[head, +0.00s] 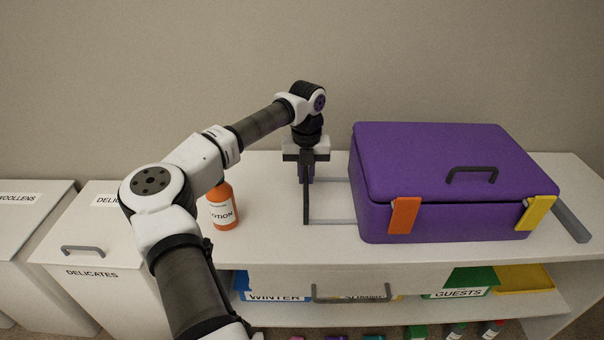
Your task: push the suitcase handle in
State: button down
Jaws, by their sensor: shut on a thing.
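The purple suitcase (440,170) lies flat on the white shelf top, lid down, with an orange latch (404,217), a yellow latch (536,213) and a dark carry grip on the lid. Its pull handle sticks out to the left: two grey rods (334,221) joined by a dark crossbar (306,208). The rods show a clear gap between crossbar and suitcase. My gripper (306,173) points down and is shut on the far part of the crossbar. Its fingertips are partly hidden.
An orange lotion bottle (222,207) stands left of the handle, close to my arm. A grey flat bar (570,220) lies right of the suitcase. White bins (95,235) stand at the left. The wall is behind.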

jog(key=d, duration=0.4)
jog(key=c, duration=1.4)
grip_release()
jog(key=shift+c, duration=0.2)
notch_tip(320, 180, up, 14)
jog(key=shift+b, duration=0.45)
jog(key=shift+f, duration=0.1)
